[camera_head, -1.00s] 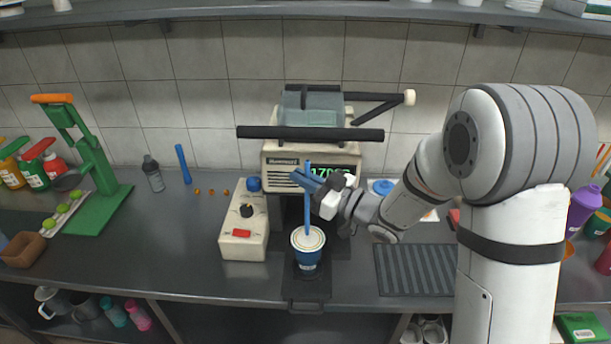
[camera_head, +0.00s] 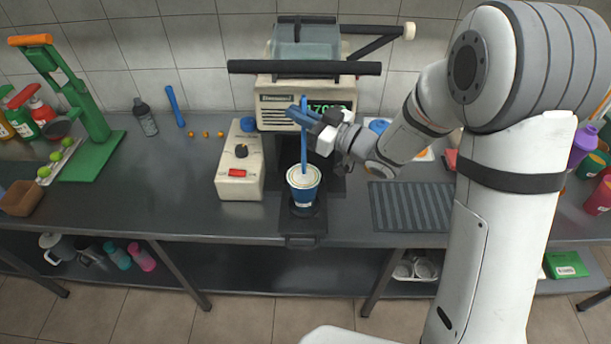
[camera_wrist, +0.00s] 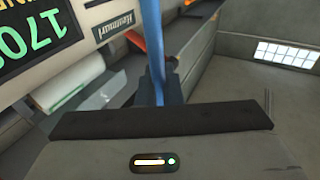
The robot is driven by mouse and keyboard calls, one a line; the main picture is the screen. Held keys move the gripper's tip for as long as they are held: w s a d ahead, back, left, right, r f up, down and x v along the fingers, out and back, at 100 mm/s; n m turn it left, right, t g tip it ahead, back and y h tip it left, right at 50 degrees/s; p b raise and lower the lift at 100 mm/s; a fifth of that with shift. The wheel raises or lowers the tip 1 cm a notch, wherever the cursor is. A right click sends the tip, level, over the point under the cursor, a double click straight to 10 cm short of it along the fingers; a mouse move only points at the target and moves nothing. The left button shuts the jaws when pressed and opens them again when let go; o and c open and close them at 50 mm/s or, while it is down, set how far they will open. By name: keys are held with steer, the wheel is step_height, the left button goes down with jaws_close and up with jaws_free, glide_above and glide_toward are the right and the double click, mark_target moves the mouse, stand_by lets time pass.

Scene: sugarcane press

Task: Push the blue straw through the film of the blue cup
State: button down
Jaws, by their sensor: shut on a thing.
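The blue cup (camera_head: 304,196) with a pale lid of film (camera_head: 303,177) stands upright on the black platform in front of the press. My gripper (camera_head: 304,117) is above the cup, shut on the blue straw (camera_head: 304,150). The straw is upright, and its lower end overlaps the middle of the film. I cannot tell whether it only touches the film or goes through it. In the wrist view the straw (camera_wrist: 153,45) rises past the gripper; the cup is out of that view.
The press (camera_head: 285,110) with its dark bar stands behind my gripper. A beige control box (camera_head: 240,160) is left of the cup. A ribbed dark mat (camera_head: 411,207) lies to the right.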

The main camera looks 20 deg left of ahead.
steer(key=shift+f+b, duration=0.95)
steer(key=shift+b, duration=0.1)
steer(key=shift+f+b, duration=0.35)
steer(key=shift+f, duration=0.15)
step_height(320, 180, down, 10)
steer(key=b, duration=0.9)
steer(key=shift+b, duration=0.35)
steer(key=c, duration=1.5)
jaws_free()
steer(key=shift+r, duration=0.2)
